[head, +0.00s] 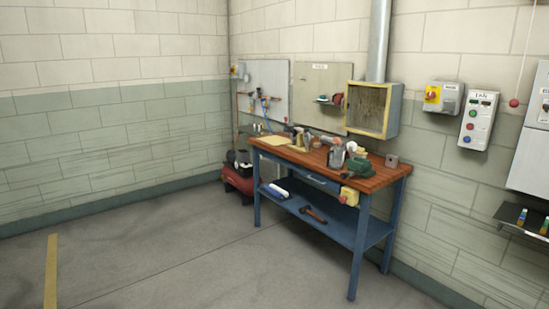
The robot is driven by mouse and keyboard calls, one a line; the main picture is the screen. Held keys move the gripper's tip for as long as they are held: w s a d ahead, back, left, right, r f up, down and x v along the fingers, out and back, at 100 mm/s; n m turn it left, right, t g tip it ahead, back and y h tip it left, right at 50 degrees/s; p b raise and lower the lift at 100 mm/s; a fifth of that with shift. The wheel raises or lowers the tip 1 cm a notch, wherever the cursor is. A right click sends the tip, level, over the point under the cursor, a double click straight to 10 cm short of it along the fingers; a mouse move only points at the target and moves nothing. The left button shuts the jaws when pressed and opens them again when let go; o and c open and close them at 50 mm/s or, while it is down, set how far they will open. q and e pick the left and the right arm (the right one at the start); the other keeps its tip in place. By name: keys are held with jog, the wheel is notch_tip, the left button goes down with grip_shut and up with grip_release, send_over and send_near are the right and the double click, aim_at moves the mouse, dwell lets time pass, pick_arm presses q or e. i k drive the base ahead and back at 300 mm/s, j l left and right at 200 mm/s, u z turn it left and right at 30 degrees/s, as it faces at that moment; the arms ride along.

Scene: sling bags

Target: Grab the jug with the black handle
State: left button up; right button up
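A grey jug-like container (336,157) stands on the wooden top of a blue workbench (384,176), near the right half of its surface. It is small in the picture, and I cannot clearly tell its handle's colour. A dark green object (359,166) sits just to its right. Neither of my grippers is in view.
A red compressor (237,184) stands on the floor left of the bench. A yellow-edged box (373,108) hangs on the wall above the bench. The floor in front is clear.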

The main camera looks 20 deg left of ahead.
aim_at(336, 153)
jog(key=u, duration=0.2)
jog(key=i+j, duration=0.15)
jog(key=i, duration=0.5)
jog(key=i+j, duration=0.15)
jog(key=i, duration=0.45)
jog(key=l+z, duration=0.05)
